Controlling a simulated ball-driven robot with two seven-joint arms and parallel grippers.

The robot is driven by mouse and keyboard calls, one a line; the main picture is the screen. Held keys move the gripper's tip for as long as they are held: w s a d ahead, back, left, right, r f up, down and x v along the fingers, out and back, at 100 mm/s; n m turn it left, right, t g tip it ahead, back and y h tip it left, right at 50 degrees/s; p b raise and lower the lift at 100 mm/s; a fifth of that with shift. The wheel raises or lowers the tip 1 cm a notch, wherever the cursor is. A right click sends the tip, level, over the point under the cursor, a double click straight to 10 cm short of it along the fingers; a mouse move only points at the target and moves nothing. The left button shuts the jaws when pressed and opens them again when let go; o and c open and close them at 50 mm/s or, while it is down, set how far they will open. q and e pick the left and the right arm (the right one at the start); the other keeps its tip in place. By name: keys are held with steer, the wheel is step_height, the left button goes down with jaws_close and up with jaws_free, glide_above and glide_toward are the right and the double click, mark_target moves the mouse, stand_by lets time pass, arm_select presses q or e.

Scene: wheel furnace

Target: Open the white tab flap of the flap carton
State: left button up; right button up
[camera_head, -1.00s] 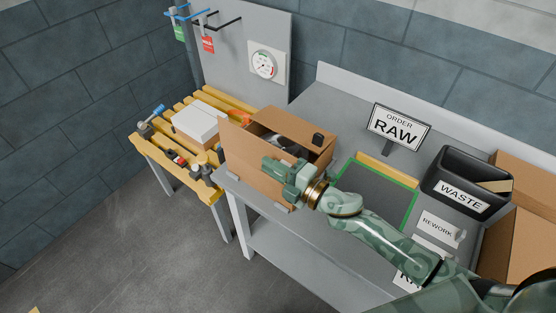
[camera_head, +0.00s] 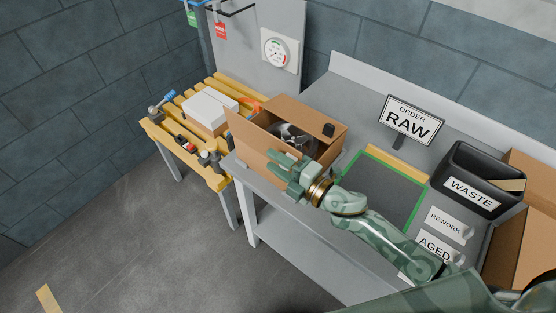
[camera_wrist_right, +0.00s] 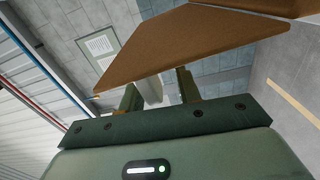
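The brown flap carton (camera_head: 326,150) stands open on the grey bench, with a dark and silver wheel-like part (camera_head: 296,134) inside. A brown flap (camera_head: 240,130) rises at its left end. My right gripper (camera_head: 277,165) is at the carton's front side. In the right wrist view its two fingers (camera_wrist_right: 160,92) are apart below a brown cardboard flap (camera_wrist_right: 190,42). A pale strip (camera_wrist_right: 152,90), possibly the white tab, shows between them, and I cannot tell if they touch it. My left gripper is not in view.
A white box (camera_head: 210,106) and tools sit on the yellow slatted rack (camera_head: 215,181) at left. A green-framed mat (camera_head: 385,190), an ORDER RAW sign (camera_head: 410,119), a black WASTE bin (camera_head: 476,180) and another brown carton (camera_head: 520,240) are to the right.

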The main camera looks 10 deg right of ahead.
steer(key=shift+w+d+r, duration=0.1)
steer(key=shift+r, duration=0.05)
steer(key=b+v, duration=0.1)
steer(key=v, duration=1.5)
steer(key=shift+d, duration=0.1)
